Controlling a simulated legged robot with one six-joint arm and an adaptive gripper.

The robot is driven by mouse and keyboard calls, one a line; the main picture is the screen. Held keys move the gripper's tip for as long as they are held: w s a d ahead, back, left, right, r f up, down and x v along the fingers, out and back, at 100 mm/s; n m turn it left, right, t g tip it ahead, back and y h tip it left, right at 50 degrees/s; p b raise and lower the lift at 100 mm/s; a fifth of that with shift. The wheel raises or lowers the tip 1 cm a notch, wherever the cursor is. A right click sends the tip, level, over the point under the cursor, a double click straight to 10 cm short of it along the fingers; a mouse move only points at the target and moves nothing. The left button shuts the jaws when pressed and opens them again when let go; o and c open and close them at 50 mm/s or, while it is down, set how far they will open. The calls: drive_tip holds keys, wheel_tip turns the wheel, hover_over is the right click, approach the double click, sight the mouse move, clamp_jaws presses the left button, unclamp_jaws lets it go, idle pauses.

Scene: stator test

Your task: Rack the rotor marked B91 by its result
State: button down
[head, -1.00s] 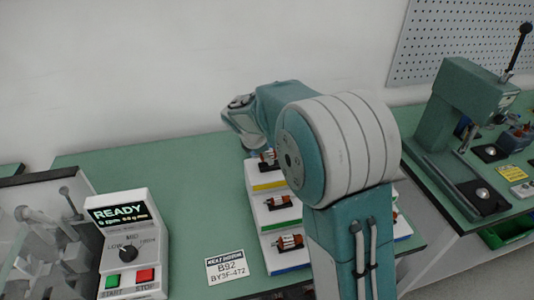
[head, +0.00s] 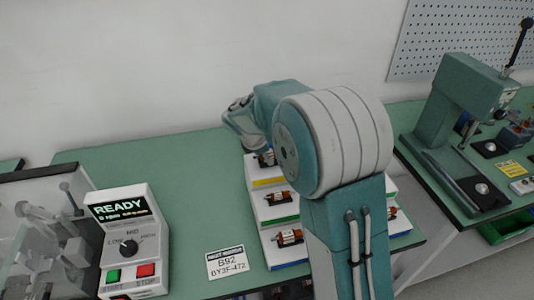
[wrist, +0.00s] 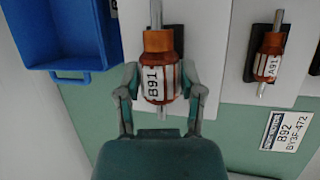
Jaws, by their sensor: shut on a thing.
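The rotor marked B91 (wrist: 158,72) has copper ends, a white label band and a grey shaft, and stands lengthwise in the wrist view. My gripper (wrist: 161,82) is shut on it, with one finger on each side of its body. A dark holder and a white surface show behind the rotor; I cannot tell whether the rotor still touches them. In the head view, a stepped white rack (head: 270,212) carries yellow, green and blue strips, with red-copper rotors on its steps. My arm hides much of the rack and my gripper's fingertips there.
A rotor marked A91 (wrist: 268,57) lies in a black cradle beside mine. A blue bin (wrist: 70,38) is at upper left. A B92 card (head: 227,262) and a tester reading READY (head: 132,240) stand left of the rack. A green press (head: 465,105) is at right.

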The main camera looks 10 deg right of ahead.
drive_tip(key=shift+s+f, duration=0.1)
drive_tip(key=shift+f, duration=0.25)
idle(0.3)
drive_tip(key=shift+c, duration=0.7)
unclamp_jaws()
drive_tip(key=shift+f, duration=0.15)
drive_tip(key=shift+r, duration=0.25)
drive_tip(key=shift+a+r, duration=0.1)
drive_tip(key=shift+r, duration=0.15)
drive_tip(key=v, duration=1.1)
drive_tip(key=shift+a, duration=0.1)
